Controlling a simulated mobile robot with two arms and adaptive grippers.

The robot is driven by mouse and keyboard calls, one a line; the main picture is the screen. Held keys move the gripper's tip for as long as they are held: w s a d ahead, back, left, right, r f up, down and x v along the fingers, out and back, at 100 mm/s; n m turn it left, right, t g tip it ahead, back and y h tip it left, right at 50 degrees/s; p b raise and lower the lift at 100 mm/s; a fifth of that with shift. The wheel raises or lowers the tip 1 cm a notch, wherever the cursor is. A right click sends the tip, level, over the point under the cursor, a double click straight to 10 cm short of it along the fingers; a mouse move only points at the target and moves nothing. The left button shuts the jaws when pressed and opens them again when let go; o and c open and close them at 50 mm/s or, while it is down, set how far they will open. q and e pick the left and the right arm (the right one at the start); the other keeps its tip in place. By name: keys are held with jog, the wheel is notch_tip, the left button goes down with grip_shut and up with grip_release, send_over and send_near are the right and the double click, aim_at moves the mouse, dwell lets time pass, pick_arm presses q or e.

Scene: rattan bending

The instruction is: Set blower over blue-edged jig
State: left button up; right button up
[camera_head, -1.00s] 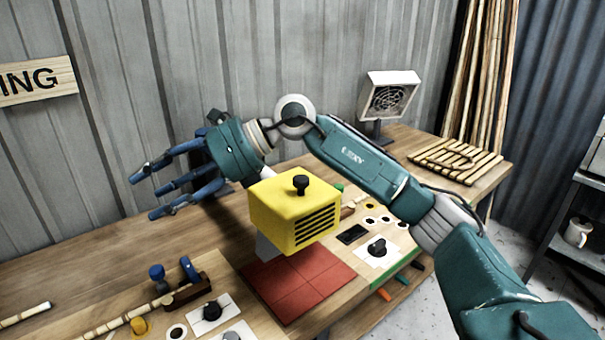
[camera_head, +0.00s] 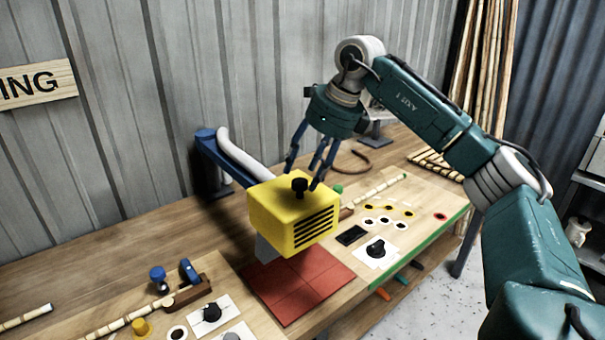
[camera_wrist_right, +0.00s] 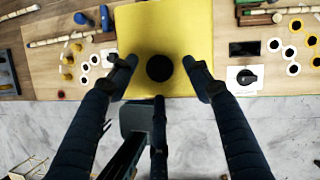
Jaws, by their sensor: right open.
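The blower is a yellow box (camera_head: 290,222) with side slots and a black knob (camera_head: 299,187) on top. It hangs at the end of a blue arm (camera_head: 222,160) over red tiles, between two jig boards. My right gripper (camera_head: 305,174) is open, pointing down just above and behind the knob. In the right wrist view the knob (camera_wrist_right: 160,68) lies between the spread fingers (camera_wrist_right: 162,77), with no finger touching it that I can see. The left board (camera_head: 245,318) shows no clear edge color; the right board has a green edge (camera_head: 418,250). My left gripper is not in view.
Red tiles (camera_head: 297,288) lie below the blower. The left board carries bamboo, blue pegs (camera_head: 157,277) and a yellow peg (camera_head: 140,327). Bamboo and black knob (camera_head: 377,249) sit on the right board. A corrugated wall (camera_head: 120,120) stands behind the bench.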

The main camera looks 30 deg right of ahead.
jog(key=shift+x, duration=1.45)
